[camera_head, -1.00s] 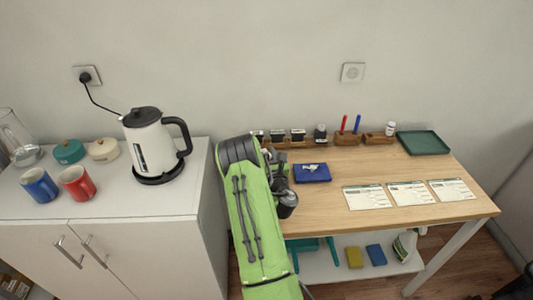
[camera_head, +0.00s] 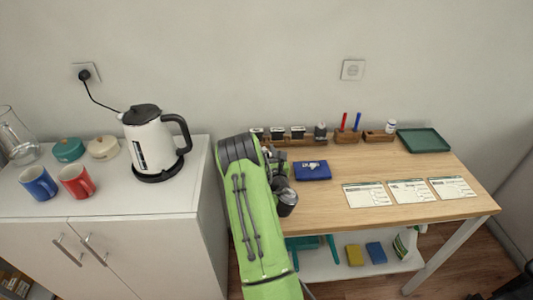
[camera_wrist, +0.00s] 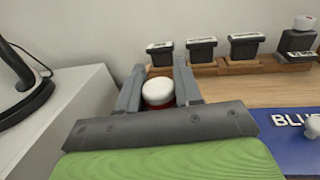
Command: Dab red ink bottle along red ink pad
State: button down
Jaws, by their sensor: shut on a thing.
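My gripper (camera_wrist: 160,78) is shut on a small bottle (camera_wrist: 158,90) with a white cap and a red band, which I take to be the red ink bottle. The cap shows between the two grey fingers in the wrist view; the lower part of the bottle is hidden by the gripper. In the head view my green arm covers the bottle. The red ink pad cannot be made out in either view. A blue pad (camera_head: 313,173) lies on the wooden table, right of my gripper; its lettering begins "BLU" in the wrist view (camera_wrist: 282,150).
Several dark stamps (camera_wrist: 200,49) stand in a wooden rack (camera_wrist: 238,67) along the wall. A pen holder (camera_head: 347,136), green tray (camera_head: 423,141) and paper forms (camera_head: 367,196) are farther right. The white cabinet (camera_head: 100,205) with the kettle (camera_head: 150,142) is left of my arm.

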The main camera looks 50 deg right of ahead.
jog(key=shift+s+a+f+b, duration=0.1)
jog(key=shift+f+b, duration=0.5)
jog(key=shift+b, duration=0.1)
dwell(2.4)
jog(key=shift+r+p, duration=1)
jog(key=shift+r, duration=0.7)
jog(key=shift+s+d+p, duration=0.25)
jog(key=shift+d+p, duration=0.05)
jog(key=shift+d, duration=0.05)
jog(key=shift+s+d+f+b, duration=0.3)
jog(key=shift+s+d+f, duration=0.55)
jog(key=shift+s+f, duration=0.15)
